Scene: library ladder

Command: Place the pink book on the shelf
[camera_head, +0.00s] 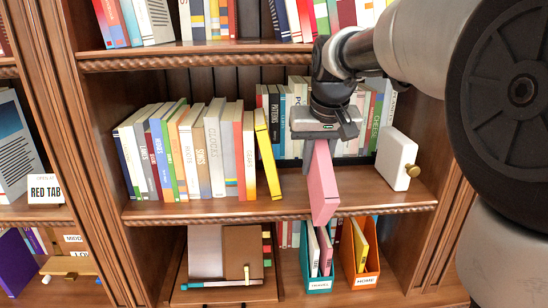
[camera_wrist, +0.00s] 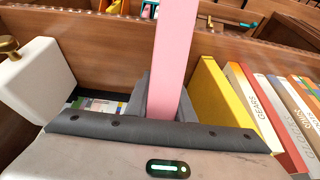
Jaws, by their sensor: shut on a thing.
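The pink book (camera_head: 322,185) hangs upright, slightly tilted, from my gripper (camera_head: 322,142) in front of the middle shelf (camera_head: 375,198). Its lower end overlaps the shelf's front edge in the head view; I cannot tell whether it touches the board. In the wrist view the pink book (camera_wrist: 175,50) stands between the fingers of my gripper (camera_wrist: 165,100), which is shut on it. To its left in the head view a yellow book (camera_head: 267,150) leans at the end of the book row. The far finger is partly hidden.
A row of upright books (camera_head: 190,150) fills the shelf's left. A white block with a brass knob (camera_head: 396,158) stands at the right, and more books (camera_head: 375,120) stand behind. Below are a teal file box (camera_head: 318,284) and an orange one (camera_head: 363,279). Bare shelf shows beside the pink book.

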